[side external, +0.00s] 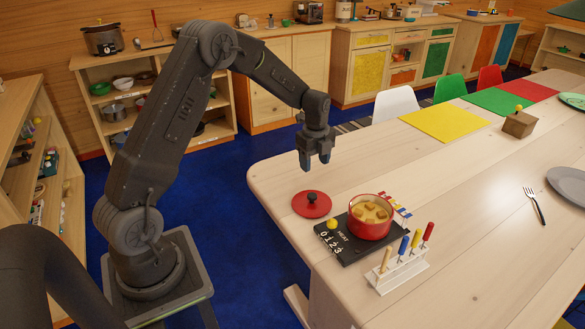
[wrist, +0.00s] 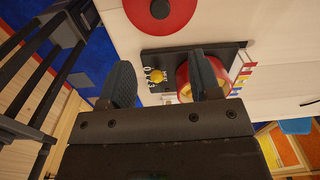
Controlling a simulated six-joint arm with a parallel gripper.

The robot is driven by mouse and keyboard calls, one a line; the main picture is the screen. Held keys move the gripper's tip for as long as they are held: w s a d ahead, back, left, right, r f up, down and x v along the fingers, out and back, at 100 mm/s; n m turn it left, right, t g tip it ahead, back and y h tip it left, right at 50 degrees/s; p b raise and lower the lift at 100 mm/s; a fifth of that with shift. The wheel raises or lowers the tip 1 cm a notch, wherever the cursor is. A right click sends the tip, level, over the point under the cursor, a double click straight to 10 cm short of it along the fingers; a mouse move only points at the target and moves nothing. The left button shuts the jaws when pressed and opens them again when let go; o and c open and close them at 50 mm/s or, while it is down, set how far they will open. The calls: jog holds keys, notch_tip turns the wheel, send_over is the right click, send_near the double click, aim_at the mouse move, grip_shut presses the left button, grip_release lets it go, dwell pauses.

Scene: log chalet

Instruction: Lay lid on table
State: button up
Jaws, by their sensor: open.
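The lid (side external: 312,204) is a flat red disc with a dark knob. It lies on the wooden table (side external: 450,170), left of the red pot (side external: 371,222). The lid also shows at the top of the wrist view (wrist: 160,12). The pot is uncovered, with yellowish soup and brown chunks in it, and stands on a black hot plate (side external: 340,246). My gripper (side external: 315,162) is open and empty, in the air above the table's left end, apart from the lid. In the wrist view its fingers (wrist: 160,85) are spread, and one hides part of the pot (wrist: 184,82).
A white rack (side external: 400,272) with coloured-handled tools stands in front of the pot. The hot plate has a yellow knob (side external: 332,223). A wooden box (side external: 519,124), yellow mat (side external: 444,123) and fork (side external: 534,204) lie farther off. The table's middle is clear.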

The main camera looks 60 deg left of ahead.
jog(key=s+d+r+n+t, duration=0.1)
jog(key=s+d+r+n, duration=0.35)
jog(key=r, duration=0.35)
jog(key=s+d+r+n+t, duration=0.1)
jog(key=s+d+r+n, duration=0.2)
jog(key=s+d+r, duration=0.4)
jog(key=s+d+r+n+t, duration=0.1)
jog(key=s+d+r+n, duration=0.1)
jog(key=s+n, duration=0.3)
jog(key=s+d+r+n+t, duration=0.2)
jog(key=s+d+n, duration=0.2)
jog(key=s, duration=0.6)
jog(key=shift+d+r+n, duration=0.2)
jog(key=shift+d+n, duration=0.15)
jog(key=shift+n, duration=0.1)
